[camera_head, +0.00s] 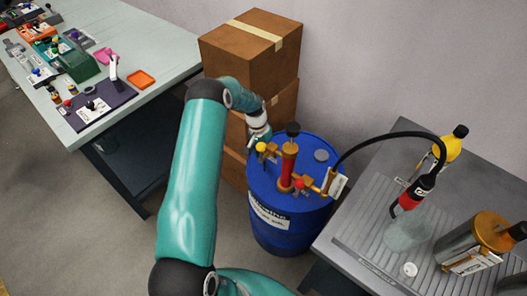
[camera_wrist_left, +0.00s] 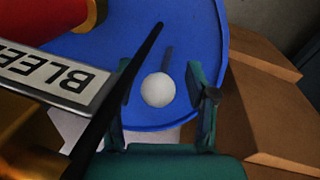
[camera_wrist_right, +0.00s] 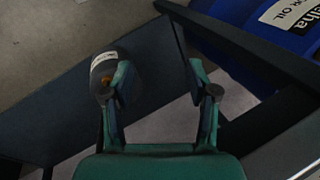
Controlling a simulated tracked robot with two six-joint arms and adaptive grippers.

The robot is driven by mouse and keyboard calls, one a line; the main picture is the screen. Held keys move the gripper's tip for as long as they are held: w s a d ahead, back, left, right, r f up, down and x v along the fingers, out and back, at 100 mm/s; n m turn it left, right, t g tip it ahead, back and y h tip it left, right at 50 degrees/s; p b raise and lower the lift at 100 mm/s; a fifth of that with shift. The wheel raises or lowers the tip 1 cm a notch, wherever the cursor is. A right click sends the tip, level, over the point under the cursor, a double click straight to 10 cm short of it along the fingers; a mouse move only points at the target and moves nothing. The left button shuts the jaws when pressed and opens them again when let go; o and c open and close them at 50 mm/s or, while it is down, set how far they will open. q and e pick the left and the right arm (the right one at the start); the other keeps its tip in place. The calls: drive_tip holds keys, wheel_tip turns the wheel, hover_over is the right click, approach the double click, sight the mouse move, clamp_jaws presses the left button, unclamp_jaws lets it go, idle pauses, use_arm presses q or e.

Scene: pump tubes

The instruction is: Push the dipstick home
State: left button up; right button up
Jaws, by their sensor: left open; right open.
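A white ball knob (camera_wrist_left: 158,90) sits over the blue drum lid (camera_wrist_left: 195,25) in the left wrist view, with a short dark strip beside it; I take it for the dipstick's head. How far its stem stands out cannot be told. My left gripper (camera_wrist_left: 165,85) is open, its fingers on either side of the knob, apparently not closed on it. In the head view my left gripper (camera_head: 260,134) is at the back left of the blue drum (camera_head: 290,220). My right gripper (camera_wrist_right: 160,85) is open and empty below the drum's height.
A BLEED tag (camera_wrist_left: 50,80) and a dark bar lie close to my left fingers. Cardboard boxes (camera_head: 245,55) stand behind; a grey bench (camera_head: 350,225) is right.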

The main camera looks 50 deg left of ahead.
use_arm(q)
wheel_tip(320, 180, up, 12)
drive_tip(key=a, duration=0.2)
drive_tip(key=shift+s+f, duration=0.15)
drive_tip(key=shift+s, duration=0.25)
drive_tip(key=shift+s+a, duration=0.1)
idle(0.4)
